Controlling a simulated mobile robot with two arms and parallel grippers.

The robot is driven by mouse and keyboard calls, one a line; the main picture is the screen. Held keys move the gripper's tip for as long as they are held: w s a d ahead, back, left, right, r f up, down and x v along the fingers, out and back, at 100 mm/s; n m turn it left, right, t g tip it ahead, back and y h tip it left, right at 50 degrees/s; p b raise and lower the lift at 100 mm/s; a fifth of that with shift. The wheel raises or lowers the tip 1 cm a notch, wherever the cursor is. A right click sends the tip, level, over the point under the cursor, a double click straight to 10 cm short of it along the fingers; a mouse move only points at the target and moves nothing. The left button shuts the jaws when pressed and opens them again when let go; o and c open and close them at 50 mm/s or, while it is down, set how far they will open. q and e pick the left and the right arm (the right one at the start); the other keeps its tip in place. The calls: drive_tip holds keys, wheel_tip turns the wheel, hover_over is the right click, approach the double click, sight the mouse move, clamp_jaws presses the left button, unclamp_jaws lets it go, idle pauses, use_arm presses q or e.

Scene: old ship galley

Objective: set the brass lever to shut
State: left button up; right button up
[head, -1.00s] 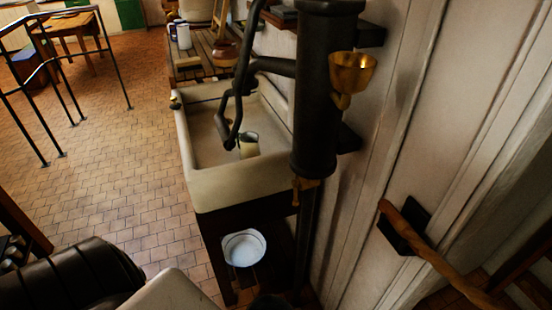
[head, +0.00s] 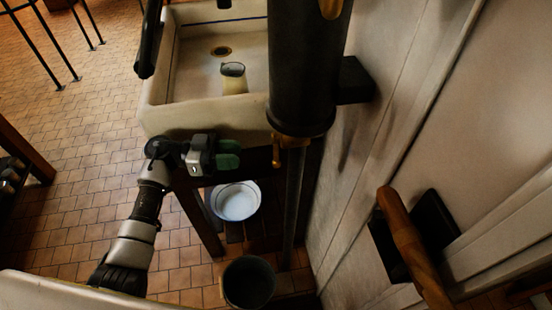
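The brass lever (head: 277,155) is a small handle on the brass fitting (head: 291,141) at the bottom of the dark upright pump cylinder (head: 308,85). It appears to hang downward on the fitting's left side. My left gripper (head: 236,154) is just left of the lever, in front of the sink, with its green fingertips pointing right toward it. A gap shows between the fingertips and the lever. The two green fingers look close together, and I cannot tell if they are open or shut. My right gripper is not in view.
The stone sink (head: 157,116) with a cup (head: 233,78) in it stands behind my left gripper. A white basin (head: 236,201) and a dark bucket (head: 248,282) are below. A wooden handle (head: 408,240) juts from the wall at right.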

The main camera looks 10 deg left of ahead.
sight(276, 160)
use_arm(q)
drive_tip(key=d, duration=0.6)
drive_tip(key=w+d+p, duration=0.1)
drive_tip(key=d, duration=0.2)
drive_tip(key=shift+d+r, duration=0.1)
drive_tip(key=shift+d, duration=0.6)
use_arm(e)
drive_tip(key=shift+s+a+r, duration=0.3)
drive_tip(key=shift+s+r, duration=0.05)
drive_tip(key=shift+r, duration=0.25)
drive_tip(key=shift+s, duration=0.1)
use_arm(q)
clamp_jaws()
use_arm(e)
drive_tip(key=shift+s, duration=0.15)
